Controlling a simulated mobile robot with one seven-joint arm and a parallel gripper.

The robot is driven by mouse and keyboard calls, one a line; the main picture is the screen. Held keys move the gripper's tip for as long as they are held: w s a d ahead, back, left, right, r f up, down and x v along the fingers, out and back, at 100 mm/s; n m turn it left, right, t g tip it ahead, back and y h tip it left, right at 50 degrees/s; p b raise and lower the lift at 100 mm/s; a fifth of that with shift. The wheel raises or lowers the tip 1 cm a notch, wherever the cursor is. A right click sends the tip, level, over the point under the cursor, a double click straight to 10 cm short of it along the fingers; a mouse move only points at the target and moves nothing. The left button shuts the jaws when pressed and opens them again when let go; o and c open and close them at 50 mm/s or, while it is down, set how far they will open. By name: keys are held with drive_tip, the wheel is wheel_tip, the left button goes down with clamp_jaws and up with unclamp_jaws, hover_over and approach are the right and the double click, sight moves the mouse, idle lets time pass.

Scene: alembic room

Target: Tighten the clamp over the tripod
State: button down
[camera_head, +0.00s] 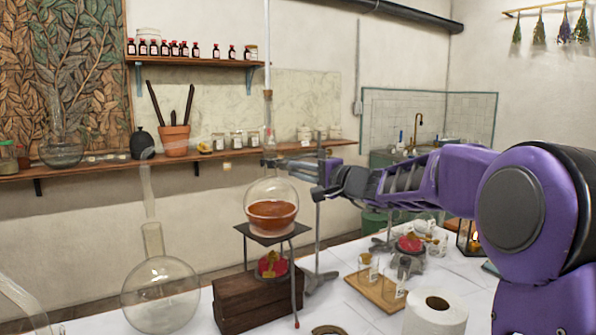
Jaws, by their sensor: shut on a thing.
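The black tripod (272,237) stands on the table and carries a round flask (270,207) with red-brown liquid. A red burner (271,264) sits on a wooden block under it. The grey clamp (294,163) reaches across at the flask's neck, beside an upright stand rod (318,232). My purple and grey gripper (322,183) comes in from the right and is shut on the clamp, just right of the flask. The gripped part and the exact contact of the clamp with the neck are too small and partly hidden to tell.
An empty glass flask (161,294) stands left of the wooden block (255,298). A paper roll (436,312), a wooden tray (376,290) with small glasses and another red burner (409,243) are at right. A wall shelf (100,169) runs behind.

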idle(0.4)
drive_tip(key=c, duration=0.9)
unclamp_jaws()
drive_tip(key=shift+d, duration=0.1)
drive_tip(key=v, duration=1.7)
drive_tip(key=shift+s, duration=0.25)
